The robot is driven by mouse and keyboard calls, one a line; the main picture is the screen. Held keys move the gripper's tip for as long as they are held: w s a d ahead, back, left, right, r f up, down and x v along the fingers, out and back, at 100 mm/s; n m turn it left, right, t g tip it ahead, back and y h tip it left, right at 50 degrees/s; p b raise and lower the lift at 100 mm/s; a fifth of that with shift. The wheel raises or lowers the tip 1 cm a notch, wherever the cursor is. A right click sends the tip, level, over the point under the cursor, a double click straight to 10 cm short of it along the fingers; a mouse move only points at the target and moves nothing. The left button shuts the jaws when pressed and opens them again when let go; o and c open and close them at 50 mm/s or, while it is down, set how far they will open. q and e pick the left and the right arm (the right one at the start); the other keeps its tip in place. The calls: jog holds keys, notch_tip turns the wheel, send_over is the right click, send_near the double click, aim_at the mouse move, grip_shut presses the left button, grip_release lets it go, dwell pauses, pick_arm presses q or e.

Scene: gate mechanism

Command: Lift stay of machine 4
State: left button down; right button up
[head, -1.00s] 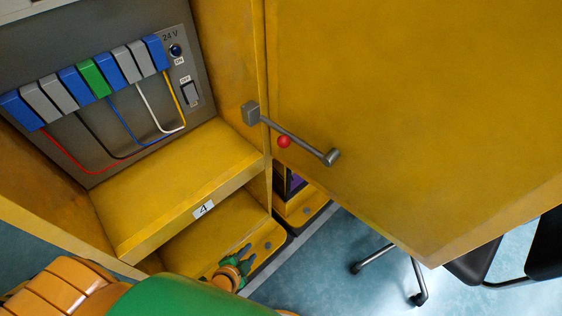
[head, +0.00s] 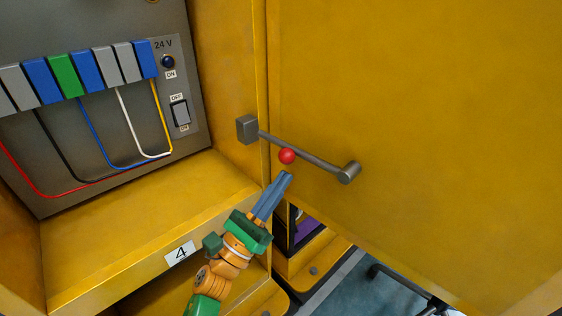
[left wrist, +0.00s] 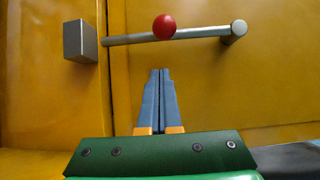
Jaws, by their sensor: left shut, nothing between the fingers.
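The stay is a grey metal rod (head: 315,160) with a red ball (head: 287,156) on it. It runs from a grey block (head: 247,128) on the cabinet's side wall to a round grey end piece (head: 348,172) on the open yellow door (head: 430,120). My left gripper (head: 286,176) is shut and empty, its blue fingers pointing up just below the red ball. In the left wrist view the fingertips (left wrist: 160,72) are below the rod (left wrist: 190,34) and the ball (left wrist: 164,27), with a gap visible. My right gripper is not in view.
The yellow cabinet labelled 4 (head: 180,253) holds a grey panel with several coloured blocks, wires and a switch (head: 180,113). The open door fills the right side. A chair base (head: 400,290) stands on the blue floor below the door.

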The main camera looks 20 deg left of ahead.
aim_at(279, 157)
pick_arm(q)
jog(key=r, duration=0.1)
jog(key=r+p, duration=0.1)
jog(key=r, duration=0.1)
jog(key=shift+w+d+r, duration=0.1)
jog(key=shift+w+r, duration=0.2)
jog(key=shift+r, duration=0.05)
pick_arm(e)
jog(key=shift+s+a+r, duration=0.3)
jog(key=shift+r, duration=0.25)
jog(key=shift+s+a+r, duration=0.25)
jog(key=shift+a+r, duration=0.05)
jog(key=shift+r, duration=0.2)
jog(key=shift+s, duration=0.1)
